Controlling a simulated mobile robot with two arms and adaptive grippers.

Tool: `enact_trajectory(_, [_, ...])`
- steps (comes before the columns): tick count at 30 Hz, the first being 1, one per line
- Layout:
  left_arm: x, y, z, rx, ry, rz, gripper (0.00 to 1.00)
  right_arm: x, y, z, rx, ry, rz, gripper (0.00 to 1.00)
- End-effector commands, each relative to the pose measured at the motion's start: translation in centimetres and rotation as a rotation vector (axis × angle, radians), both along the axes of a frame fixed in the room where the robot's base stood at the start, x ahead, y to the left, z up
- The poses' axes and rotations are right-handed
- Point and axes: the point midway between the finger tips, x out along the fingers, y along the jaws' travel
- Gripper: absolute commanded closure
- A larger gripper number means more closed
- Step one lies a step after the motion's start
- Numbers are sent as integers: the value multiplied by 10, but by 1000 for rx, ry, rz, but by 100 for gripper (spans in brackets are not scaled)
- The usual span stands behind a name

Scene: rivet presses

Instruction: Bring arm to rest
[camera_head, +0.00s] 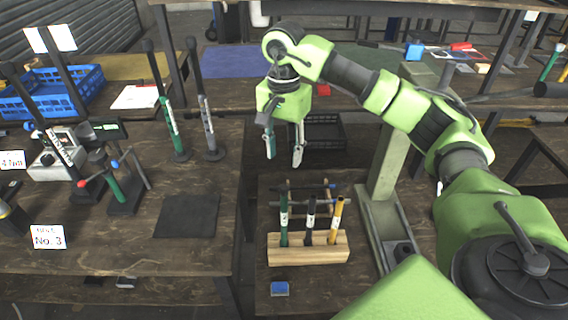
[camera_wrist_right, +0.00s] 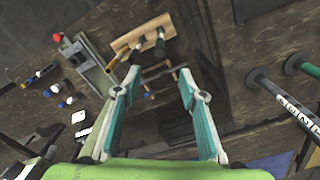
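My right arm (camera_head: 400,105) reaches in from the right in the head view and bends over toward the middle. Its right gripper (camera_head: 284,158) hangs above the gap between the tables, pointing down, with its fingers apart. The right wrist view shows the two teal-and-white fingers (camera_wrist_right: 160,105) spread with nothing held between them. The gripper is apart from the wooden block below it. My left arm and left gripper are not visible in either view.
A wooden block (camera_head: 308,251) holds several upright tools in front. The left table has press levers, a dark mat (camera_head: 187,216), a "No. 3" card (camera_head: 48,237) and a blue crate (camera_head: 52,92). A grey metal post (camera_head: 388,165) stands under my right arm.

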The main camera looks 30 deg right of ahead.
Motion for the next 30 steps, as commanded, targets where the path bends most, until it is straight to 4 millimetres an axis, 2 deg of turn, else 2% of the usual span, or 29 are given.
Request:
enact_trajectory(4, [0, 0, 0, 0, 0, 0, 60, 0, 0, 6, 1, 0, 0, 62])
enact_trajectory(19, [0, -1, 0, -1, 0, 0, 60, 0, 1, 6, 1, 0, 0, 62])
enact_trajectory(22, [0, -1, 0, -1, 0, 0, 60, 1, 12, 1, 29, -6, 6, 62])
enact_trajectory(23, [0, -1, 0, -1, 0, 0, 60, 2, 19, -2, 51, -10, 8, 62])
enact_trajectory(26, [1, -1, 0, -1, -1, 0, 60, 4, 65, -16, 175, -28, 18, 62])
enact_trajectory(29, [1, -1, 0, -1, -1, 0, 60, 0, 135, -28, 383, -39, 8, 62])
enact_trajectory(30, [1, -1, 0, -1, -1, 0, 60, -3, 166, -29, 482, -35, -7, 62])
